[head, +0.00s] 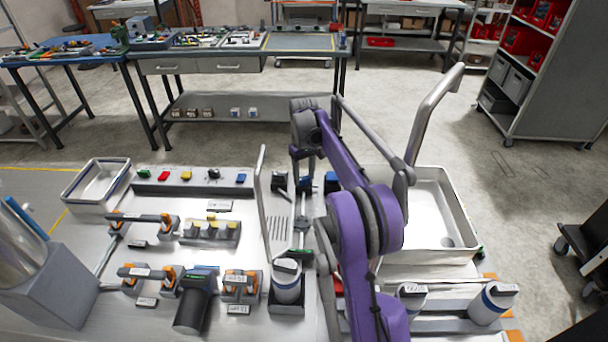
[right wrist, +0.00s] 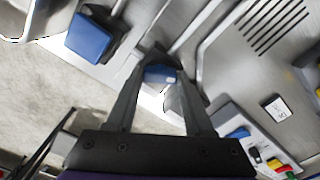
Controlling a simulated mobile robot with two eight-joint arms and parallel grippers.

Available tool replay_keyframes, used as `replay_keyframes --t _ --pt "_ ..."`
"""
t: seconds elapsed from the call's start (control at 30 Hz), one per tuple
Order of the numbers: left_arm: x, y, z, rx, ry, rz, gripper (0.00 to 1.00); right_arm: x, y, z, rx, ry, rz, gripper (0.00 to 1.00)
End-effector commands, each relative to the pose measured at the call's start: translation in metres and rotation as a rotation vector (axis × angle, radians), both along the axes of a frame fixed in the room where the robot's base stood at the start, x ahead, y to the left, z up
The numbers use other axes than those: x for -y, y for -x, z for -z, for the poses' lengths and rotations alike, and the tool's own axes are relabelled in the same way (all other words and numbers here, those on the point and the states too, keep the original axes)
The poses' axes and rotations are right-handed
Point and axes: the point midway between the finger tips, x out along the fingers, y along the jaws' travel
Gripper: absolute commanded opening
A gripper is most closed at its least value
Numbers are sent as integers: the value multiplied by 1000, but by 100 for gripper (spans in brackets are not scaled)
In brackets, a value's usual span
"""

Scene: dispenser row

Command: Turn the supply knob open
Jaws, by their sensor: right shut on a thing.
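The supply knob (right wrist: 160,74), a small blue-topped piece with a pale mark, sits between my right gripper's fingertips in the right wrist view. My right gripper (right wrist: 158,62) is shut on it from above. In the head view my purple right arm reaches over the counter. My right gripper (head: 304,181) is small there, at the counter's back edge, and the knob is mostly hidden by it. I cannot tell how far the knob is turned. My left gripper is not in view.
A blue block (right wrist: 91,35) stands beside the knob. A panel with coloured buttons (head: 190,180) lies to the left, and a slotted drain plate (right wrist: 272,22) is close by. A bent metal pipe (head: 262,200) rises near my gripper. A white basin (head: 440,250) is right of my arm.

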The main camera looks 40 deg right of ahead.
Motion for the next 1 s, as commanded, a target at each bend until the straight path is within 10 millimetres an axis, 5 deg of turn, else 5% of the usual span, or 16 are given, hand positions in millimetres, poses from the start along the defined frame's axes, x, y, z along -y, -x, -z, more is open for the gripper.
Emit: replay_keyframes --t 1.0 --pt "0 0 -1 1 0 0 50 0 0 -1 1 1 -876 0"
